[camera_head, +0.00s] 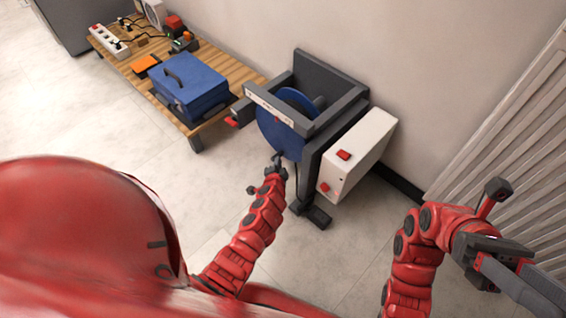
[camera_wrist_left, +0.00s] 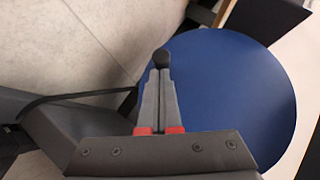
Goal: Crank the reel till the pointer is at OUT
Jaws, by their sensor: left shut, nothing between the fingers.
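The reel's blue disc (camera_head: 274,133) stands upright in a dark grey frame (camera_head: 330,75). A white scale strip (camera_head: 268,105) runs across the front bar; its lettering and the pointer are too small to read. My left gripper (camera_head: 277,160) is in front of the disc's lower edge. In the left wrist view its two fingers (camera_wrist_left: 161,75) are shut together with nothing between them. A dark round knob (camera_wrist_left: 162,58) shows at the fingertips, against the blue disc (camera_wrist_left: 240,90); I cannot tell whether they touch. My right gripper (camera_head: 515,275) is at the lower right, its tips unclear.
A white box (camera_head: 358,155) with red buttons is at the frame's right side. A low wooden pallet table (camera_head: 225,68) at the back left holds a blue case (camera_head: 188,85) and a power strip (camera_head: 108,42). A ribbed panel (camera_head: 510,130) stands at right. The floor at left is clear.

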